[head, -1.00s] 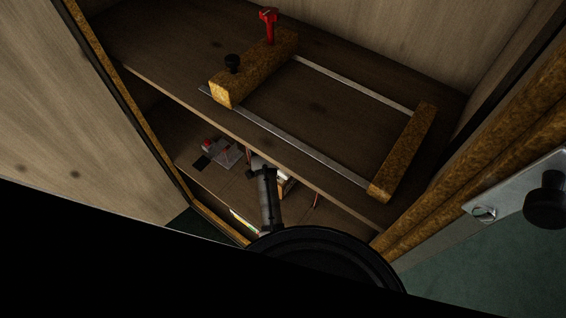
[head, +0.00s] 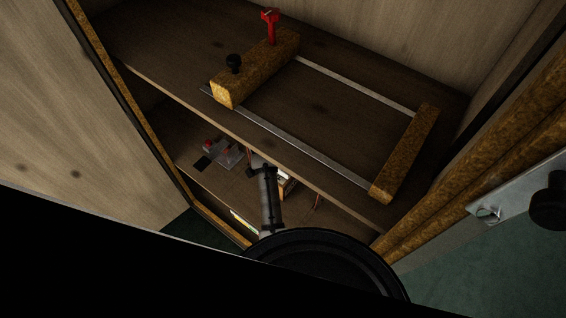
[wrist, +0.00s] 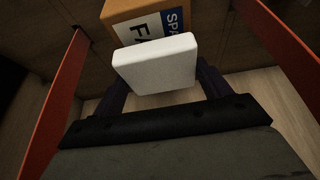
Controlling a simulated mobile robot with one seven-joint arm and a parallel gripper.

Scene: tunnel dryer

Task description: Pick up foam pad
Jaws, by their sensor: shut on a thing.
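The white foam pad (wrist: 155,64) is a pale, thick square block in the middle of the wrist view. My gripper (wrist: 160,82) is shut on it, with one dark finger at each side of the pad. A brown box (wrist: 150,22) with a white and blue printed label stands right behind the pad and is partly covered by it. In the head view my arm reaches into the lower compartment of the cabinet, and it hides the pad and the fingers there.
Red upright strips (wrist: 55,105) flank my gripper at left and right. Above my arm, the upper shelf (head: 330,104) carries a wooden frame (head: 258,70) with metal rails and a red clamp (head: 270,25). A grey-and-red item (head: 224,152) lies on the lower shelf, left of my arm.

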